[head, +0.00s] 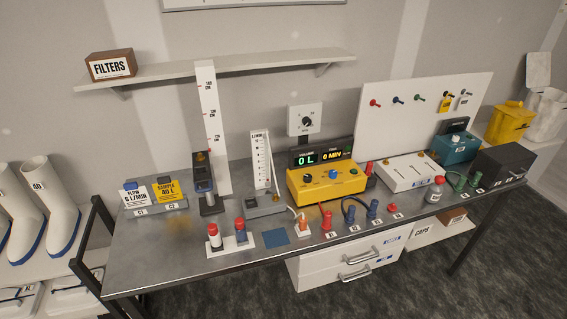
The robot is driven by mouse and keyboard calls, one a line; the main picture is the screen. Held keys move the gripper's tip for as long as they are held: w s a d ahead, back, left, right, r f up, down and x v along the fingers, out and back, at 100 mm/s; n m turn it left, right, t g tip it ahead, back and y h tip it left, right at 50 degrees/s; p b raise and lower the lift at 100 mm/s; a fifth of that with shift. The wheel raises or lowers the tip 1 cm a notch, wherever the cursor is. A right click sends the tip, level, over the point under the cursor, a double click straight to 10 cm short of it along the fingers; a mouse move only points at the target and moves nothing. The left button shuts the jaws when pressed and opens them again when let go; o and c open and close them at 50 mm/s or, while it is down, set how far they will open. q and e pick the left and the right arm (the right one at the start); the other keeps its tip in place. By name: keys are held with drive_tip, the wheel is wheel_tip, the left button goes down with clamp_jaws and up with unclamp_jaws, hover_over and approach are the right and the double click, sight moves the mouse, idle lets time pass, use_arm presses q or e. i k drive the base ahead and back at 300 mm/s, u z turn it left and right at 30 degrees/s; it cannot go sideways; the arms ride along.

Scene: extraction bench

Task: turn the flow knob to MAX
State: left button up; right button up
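A black knob (306,121) sits on a white square plate (294,112) at the back of the bench. Small marks surround it, too small to read, and I cannot tell its setting. A yellow box (325,190) in the middle of the bench also carries a small black knob (307,178) and a blue button or knob (333,174). I cannot read which control is labelled flow. The display (320,157) behind the yellow box reads 0 L and 0 MIN. Neither of my grippers is in view.
A flowmeter column (262,160) stands left of the yellow box, with a tall scale (210,130) farther left. Red and blue capped parts (215,238) and cables (350,210) crowd the front edge. A white box (405,174) stands to the right. The front left bench top is clear.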

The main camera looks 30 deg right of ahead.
sight(307, 178)
drive_tip(key=z, duration=0.45)
drive_tip(key=i, duration=1.25)
drive_tip(key=z, duration=0.7)
